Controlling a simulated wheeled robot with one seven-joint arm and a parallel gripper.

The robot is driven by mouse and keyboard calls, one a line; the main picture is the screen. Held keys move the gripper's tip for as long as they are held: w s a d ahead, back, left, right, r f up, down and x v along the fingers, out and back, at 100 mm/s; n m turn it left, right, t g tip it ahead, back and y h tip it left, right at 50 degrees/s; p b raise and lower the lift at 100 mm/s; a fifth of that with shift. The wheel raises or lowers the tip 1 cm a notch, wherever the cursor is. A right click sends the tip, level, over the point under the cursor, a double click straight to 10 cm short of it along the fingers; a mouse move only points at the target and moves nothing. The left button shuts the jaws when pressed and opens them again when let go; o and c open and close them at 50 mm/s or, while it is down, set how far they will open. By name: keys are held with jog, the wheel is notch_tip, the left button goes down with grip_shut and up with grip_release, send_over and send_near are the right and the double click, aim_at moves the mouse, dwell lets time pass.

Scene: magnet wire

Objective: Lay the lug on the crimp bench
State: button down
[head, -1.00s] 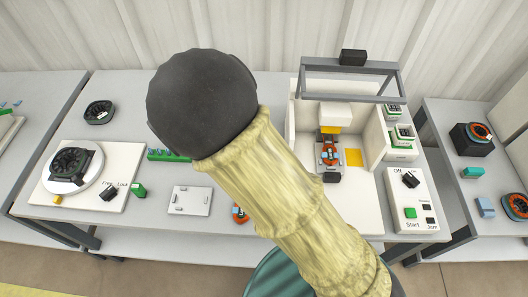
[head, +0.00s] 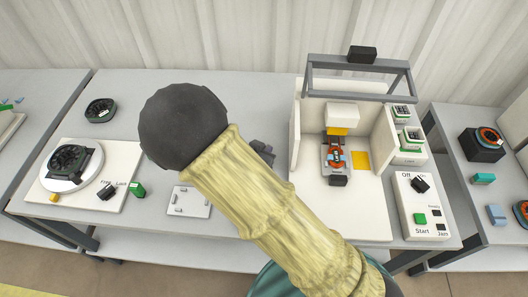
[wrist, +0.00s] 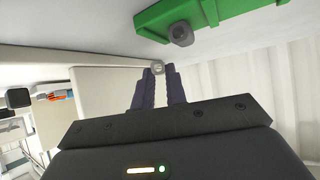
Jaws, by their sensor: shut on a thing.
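My gripper (wrist: 160,84) is shut on a small grey metal piece with a round hole, likely the lug (wrist: 158,68), at its fingertips in the wrist view. In the head view the dark gripper body (head: 262,151) shows just right of my arm; its fingertips and the lug are hidden there. No crimp bench is labelled. A white-walled station (head: 350,215) with an orange part (head: 334,157) and a yellow square stands on the table at right. A small white plate (head: 188,203) with grey raised bits lies at front centre.
A green rack (wrist: 215,15) with a grey knob-like piece is close to the fingertips. A control box (head: 422,205) stands right of the station, a grey frame (head: 358,78) above it. A turntable (head: 70,167) is at left. My arm hides the table's middle.

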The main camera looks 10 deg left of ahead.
jog(key=shift+f, duration=0.25)
jog(key=shift+f, duration=0.65)
jog(key=c, duration=1.4)
grip_release()
jog(key=shift+c, duration=0.2)
jog(key=shift+r, duration=0.1)
jog(key=shift+r, duration=0.2)
jog(key=p+v, duration=0.3)
jog(key=v, duration=0.9)
jog(key=shift+r, duration=0.35)
